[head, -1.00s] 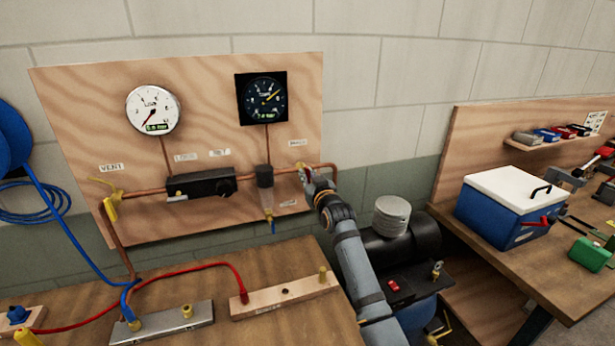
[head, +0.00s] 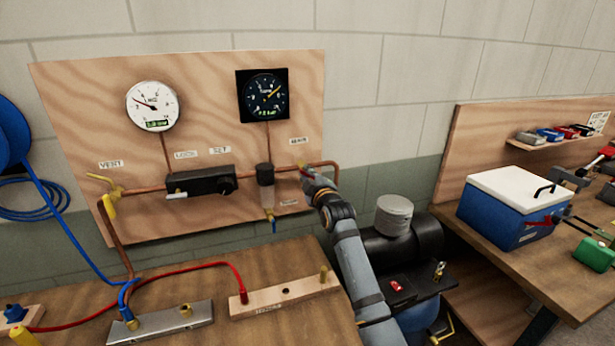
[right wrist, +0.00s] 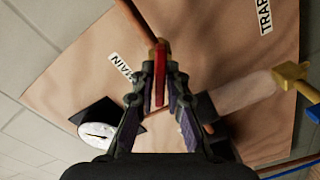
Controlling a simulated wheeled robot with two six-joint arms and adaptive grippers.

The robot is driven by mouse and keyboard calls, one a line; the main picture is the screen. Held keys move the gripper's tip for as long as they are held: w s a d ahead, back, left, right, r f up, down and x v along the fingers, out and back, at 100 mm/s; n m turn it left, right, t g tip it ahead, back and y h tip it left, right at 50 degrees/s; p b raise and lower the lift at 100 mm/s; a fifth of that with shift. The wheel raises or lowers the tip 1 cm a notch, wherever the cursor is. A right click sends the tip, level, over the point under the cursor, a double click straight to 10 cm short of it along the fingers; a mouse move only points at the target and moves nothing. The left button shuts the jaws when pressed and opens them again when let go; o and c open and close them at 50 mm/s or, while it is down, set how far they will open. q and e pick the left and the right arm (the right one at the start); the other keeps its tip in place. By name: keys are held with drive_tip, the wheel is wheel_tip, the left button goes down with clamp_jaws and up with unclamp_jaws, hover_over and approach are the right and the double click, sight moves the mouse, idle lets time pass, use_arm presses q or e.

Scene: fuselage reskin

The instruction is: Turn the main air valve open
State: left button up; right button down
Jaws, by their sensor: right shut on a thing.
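The main air valve is on the copper pipe at the right of the plywood panel, below the MAIN label (head: 298,141). Its red handle (right wrist: 160,80) shows between my fingers in the right wrist view. My right gripper (head: 306,174) is shut on this handle; it also shows in the right wrist view (right wrist: 159,84). The gripper hides most of the valve in the head view. The white gauge (head: 152,106) has its needle pointing to the upper left. The dark gauge (head: 265,96) has a yellow needle pointing to the upper right. My left gripper is not in view.
The plywood panel (head: 75,90) carries a black regulator (head: 200,184), a filter bowl (head: 266,190) and a yellow vent handle (head: 110,206). A bench (head: 245,325) with red and blue hoses lies in front.

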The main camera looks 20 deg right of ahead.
drive_tip(key=n, duration=0.3)
drive_tip(key=n+b, duration=0.1)
drive_tip(key=n, duration=0.2)
drive_tip(key=shift+a+f+n, duration=0.1)
drive_tip(key=shift+f+n, duration=0.1)
drive_tip(key=shift+n, duration=0.1)
idle(0.3)
drive_tip(key=c, duration=1.4)
unclamp_jaws()
drive_tip(key=shift+c, duration=0.2)
drive_tip(key=shift+s, duration=0.1)
drive_tip(key=s, duration=1.1)
drive_tip(key=shift+s+d, duration=0.2)
drive_tip(key=shift+s, duration=0.2)
